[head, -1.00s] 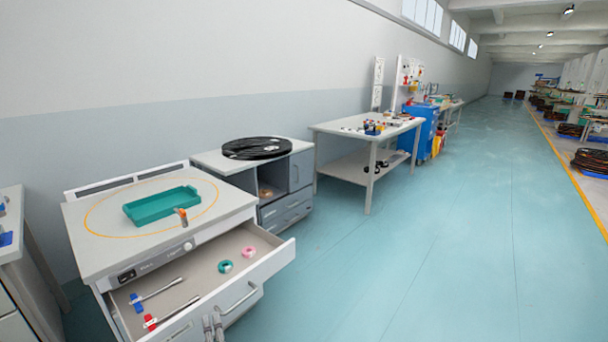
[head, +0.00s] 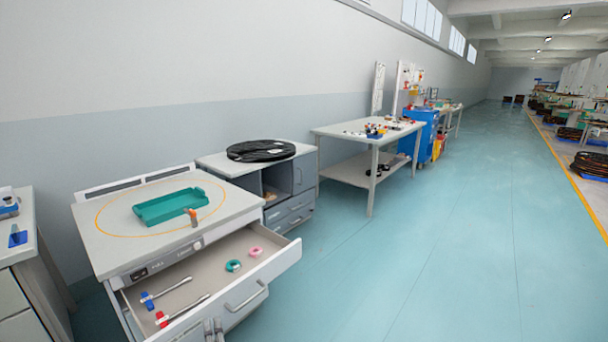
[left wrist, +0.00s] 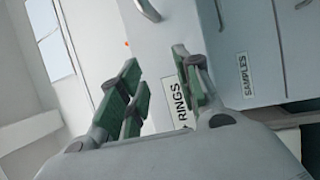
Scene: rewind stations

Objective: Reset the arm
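My left gripper (head: 214,331) shows at the bottom edge of the head view, in front of the open drawer (head: 276,268). In the left wrist view its two green-padded fingers (left wrist: 160,88) stand apart with nothing between them. Behind them are drawer fronts labelled RINGS (left wrist: 181,102) and SAMPLES (left wrist: 247,74). My right gripper is in neither view.
The drawer holds a blue-ended tool (head: 168,293), a red-ended tool (head: 183,311), a green ring (head: 233,266) and a pink ring (head: 255,251). A teal tray (head: 160,208) sits on the cabinet top. Open floor (head: 430,250) lies right.

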